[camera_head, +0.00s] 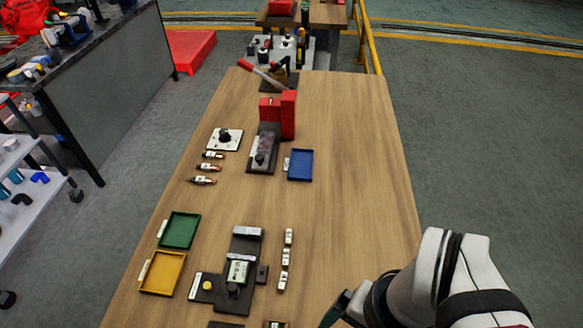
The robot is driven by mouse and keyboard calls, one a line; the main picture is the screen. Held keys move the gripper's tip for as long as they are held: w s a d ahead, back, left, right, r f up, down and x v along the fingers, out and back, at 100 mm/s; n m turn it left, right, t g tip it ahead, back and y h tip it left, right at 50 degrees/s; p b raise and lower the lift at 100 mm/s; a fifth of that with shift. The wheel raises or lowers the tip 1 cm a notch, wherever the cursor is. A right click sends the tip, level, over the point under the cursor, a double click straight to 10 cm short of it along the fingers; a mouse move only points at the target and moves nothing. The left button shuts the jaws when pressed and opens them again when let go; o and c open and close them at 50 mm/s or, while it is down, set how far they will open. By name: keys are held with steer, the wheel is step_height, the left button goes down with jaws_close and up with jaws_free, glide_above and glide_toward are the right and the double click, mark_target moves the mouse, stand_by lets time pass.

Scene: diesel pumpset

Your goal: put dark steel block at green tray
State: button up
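The green tray (180,231) lies empty on the left side of the wooden table, with a pale label strip at its left edge. A dark fixture (240,270) stands to its lower right, with a grey metal bar at its top. A small dark block (262,274) is against the fixture's right side; I cannot tell whether it is the dark steel block. My gripper (336,312) is at the bottom edge, right of the fixture and apart from it. Its fingers are mostly cut off or hidden, so its opening and any held thing cannot be told.
A yellow tray (162,272) lies just below the green one. A yellow-button box (206,287) sits left of the fixture, and several small labelled parts (286,257) stand to its right. A blue tray (300,165) and red press (288,115) are farther back. The table's right side is clear.

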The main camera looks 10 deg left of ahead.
steer(key=m+h, duration=0.2)
steer(key=m, duration=1)
glide_above(262, 273)
step_height(262, 273, down, 5)
step_height(262, 273, down, 16)
steer(key=shift+f, duration=0.25)
jaws_close()
